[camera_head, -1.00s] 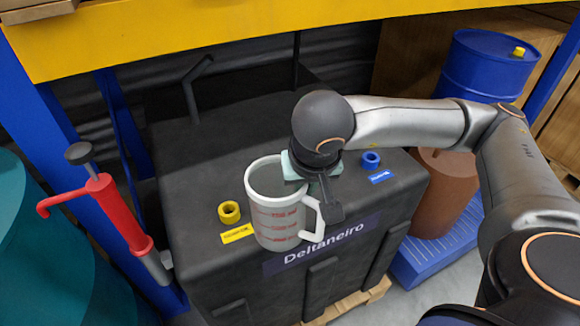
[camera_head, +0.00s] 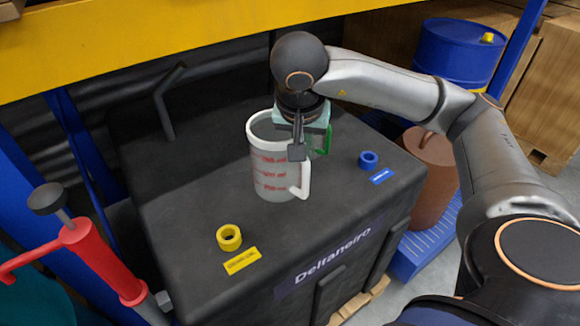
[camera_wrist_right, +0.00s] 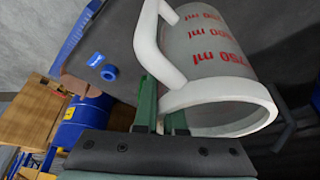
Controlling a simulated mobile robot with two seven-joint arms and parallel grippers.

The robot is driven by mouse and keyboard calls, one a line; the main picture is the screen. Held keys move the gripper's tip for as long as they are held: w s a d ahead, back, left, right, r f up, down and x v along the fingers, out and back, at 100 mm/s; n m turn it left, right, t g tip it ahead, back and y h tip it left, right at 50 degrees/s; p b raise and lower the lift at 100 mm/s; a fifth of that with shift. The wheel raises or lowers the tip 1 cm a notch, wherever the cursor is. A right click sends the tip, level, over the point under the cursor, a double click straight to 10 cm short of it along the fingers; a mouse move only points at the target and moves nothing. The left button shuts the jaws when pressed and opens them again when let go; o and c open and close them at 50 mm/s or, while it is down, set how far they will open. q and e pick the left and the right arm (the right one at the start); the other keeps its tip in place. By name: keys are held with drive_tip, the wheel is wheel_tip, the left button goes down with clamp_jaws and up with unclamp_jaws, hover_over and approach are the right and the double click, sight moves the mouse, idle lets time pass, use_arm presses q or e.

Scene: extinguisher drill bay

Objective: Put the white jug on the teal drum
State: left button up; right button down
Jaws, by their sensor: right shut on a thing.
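The white jug (camera_head: 270,165) is upright over the black tank in the head view, with red volume marks and its handle to the right. I cannot tell whether its base touches the tank top. My right gripper (camera_head: 312,138) is above the jug, shut on its rim beside the handle. In the wrist view its green fingers (camera_wrist_right: 163,118) straddle the rim of the jug (camera_wrist_right: 215,70). The teal drum (camera_head: 42,297) shows only as a strip at the lower left of the head view, mostly out of frame. My left gripper is not in view.
A red hand pump (camera_head: 95,260) stands at the lower left, between the teal drum and the black tank (camera_head: 180,215). Yellow (camera_head: 229,238) and blue (camera_head: 368,160) caps sit on the tank. A yellow beam (camera_head: 160,35) crosses above. A blue drum (camera_head: 455,52) is at the back right.

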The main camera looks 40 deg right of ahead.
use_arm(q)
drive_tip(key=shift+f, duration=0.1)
use_arm(e)
drive_tip(key=w+d+f, duration=0.2)
drive_tip(key=w+f, duration=0.5)
drive_tip(key=f, duration=0.3)
drive_tip(key=shift+w+d, duration=0.2)
drive_tip(key=shift+d, duration=0.15)
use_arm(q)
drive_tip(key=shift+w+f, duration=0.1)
use_arm(e)
drive_tip(key=shift+f, duration=0.25)
drive_tip(key=c, duration=1)
unclamp_jaws()
